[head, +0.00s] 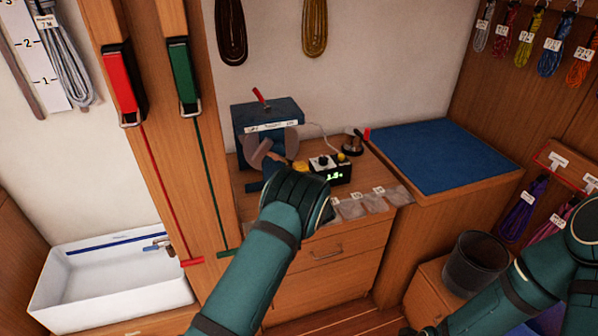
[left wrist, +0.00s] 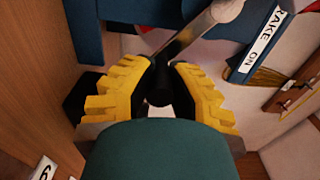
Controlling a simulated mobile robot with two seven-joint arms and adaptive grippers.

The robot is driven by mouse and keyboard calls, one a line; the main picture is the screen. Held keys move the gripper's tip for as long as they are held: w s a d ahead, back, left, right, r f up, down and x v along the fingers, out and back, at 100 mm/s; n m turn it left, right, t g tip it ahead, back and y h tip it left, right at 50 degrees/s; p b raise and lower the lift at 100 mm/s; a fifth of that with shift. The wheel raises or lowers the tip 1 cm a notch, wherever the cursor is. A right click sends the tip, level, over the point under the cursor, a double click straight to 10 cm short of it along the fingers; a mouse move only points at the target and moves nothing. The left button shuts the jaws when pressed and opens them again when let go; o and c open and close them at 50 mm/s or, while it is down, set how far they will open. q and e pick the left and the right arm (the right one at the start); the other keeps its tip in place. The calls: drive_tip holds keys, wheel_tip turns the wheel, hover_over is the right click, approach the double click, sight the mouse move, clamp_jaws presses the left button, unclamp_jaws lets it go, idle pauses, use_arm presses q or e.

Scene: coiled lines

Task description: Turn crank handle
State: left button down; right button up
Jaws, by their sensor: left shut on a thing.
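The blue winch box (head: 268,118) stands on the wooden cabinet, with a red lever (head: 260,97) on top and grey round parts in front. In the left wrist view, the crank has a bare metal arm (left wrist: 196,32) and a dark grip (left wrist: 158,92). My left gripper (left wrist: 161,78) has its yellow ridged fingers shut on that dark grip, one on each side. In the head view my left gripper (head: 291,170) is at the front of the winch; my own wrist mostly hides it and the crank grip. My right arm enters at lower right; its gripper is out of view.
A black box with a lit green display (head: 333,176) sits right of my left gripper. Small labelled bags (head: 350,208) lie along the cabinet's front edge. A blue-topped bench (head: 440,155) is clear. A dark bin (head: 474,264) stands near my right arm.

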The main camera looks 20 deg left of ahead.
use_arm(q)
drive_tip(key=shift+a, duration=0.1)
drive_tip(key=c, duration=0.9)
unclamp_jaws()
drive_tip(key=shift+s+d, duration=0.25)
drive_tip(key=shift+d, duration=0.05)
drive_tip(key=v, duration=1.1)
drive_tip(key=shift+s, duration=0.15)
drive_tip(key=shift+d, duration=0.1)
